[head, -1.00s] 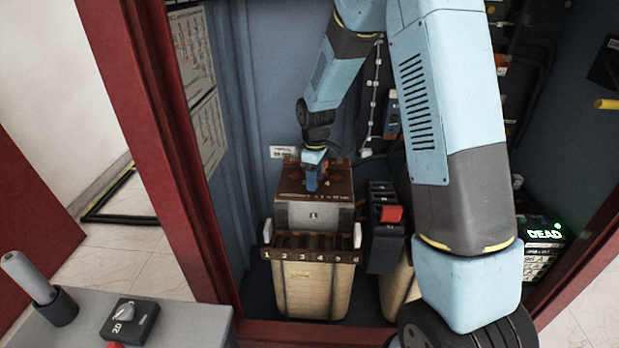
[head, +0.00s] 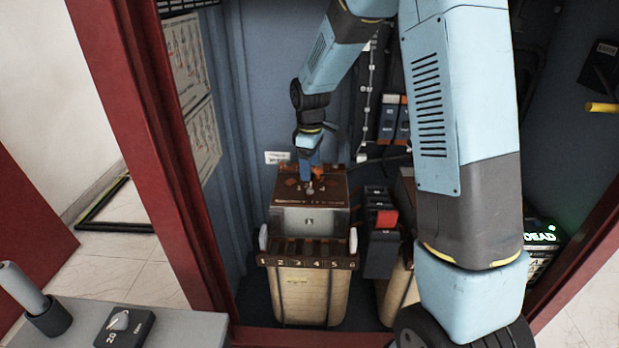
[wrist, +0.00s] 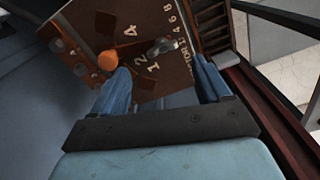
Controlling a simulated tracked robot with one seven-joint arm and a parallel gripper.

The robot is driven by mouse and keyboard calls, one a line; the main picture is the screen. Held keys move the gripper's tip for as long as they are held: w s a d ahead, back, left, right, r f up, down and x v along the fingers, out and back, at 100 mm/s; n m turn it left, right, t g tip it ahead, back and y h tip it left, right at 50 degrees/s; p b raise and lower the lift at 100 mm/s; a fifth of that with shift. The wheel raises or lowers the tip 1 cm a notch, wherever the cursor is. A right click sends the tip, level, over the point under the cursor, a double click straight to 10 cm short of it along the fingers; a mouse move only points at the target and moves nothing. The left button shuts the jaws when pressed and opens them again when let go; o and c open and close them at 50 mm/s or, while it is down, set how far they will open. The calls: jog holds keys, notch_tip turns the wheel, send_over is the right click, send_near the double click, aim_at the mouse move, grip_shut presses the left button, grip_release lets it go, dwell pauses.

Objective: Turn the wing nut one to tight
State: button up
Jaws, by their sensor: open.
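A brown top plate (head: 325,190) with white digits sits on the grey and tan box. It also shows in the wrist view (wrist: 178,82). A small metallic wing nut (wrist: 163,46) sits on this plate beside the digits 1, 2 and 4. In the head view the wing nut (head: 310,188) is tiny, just below my gripper (head: 308,172). My gripper's two blue fingers (wrist: 164,72) are apart with nothing between their tips. The wing nut lies ahead of the gap, not touching either finger. An orange knob (wrist: 108,60) is close to the left fingertip.
A numbered terminal strip (head: 308,262) runs along the box's front. A black unit with a red part (head: 385,220) stands to the right. Red cabinet frame edges (head: 160,150) and blue walls enclose the space. A green lit "DEAD" display (head: 540,237) is at right.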

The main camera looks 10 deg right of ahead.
aim_at(310, 185)
notch_tip(310, 185, up, 7)
jog(key=shift+r, duration=0.2)
dwell(0.4)
notch_tip(310, 185, down, 14)
jog(key=shift+s+r+n, duration=0.1)
jog(key=shift+s+n, duration=0.05)
jog(key=shift+n, duration=1.05)
jog(key=shift+c, duration=0.4)
jog(key=c, duration=1)
jog(key=shift+o, duration=0.2)
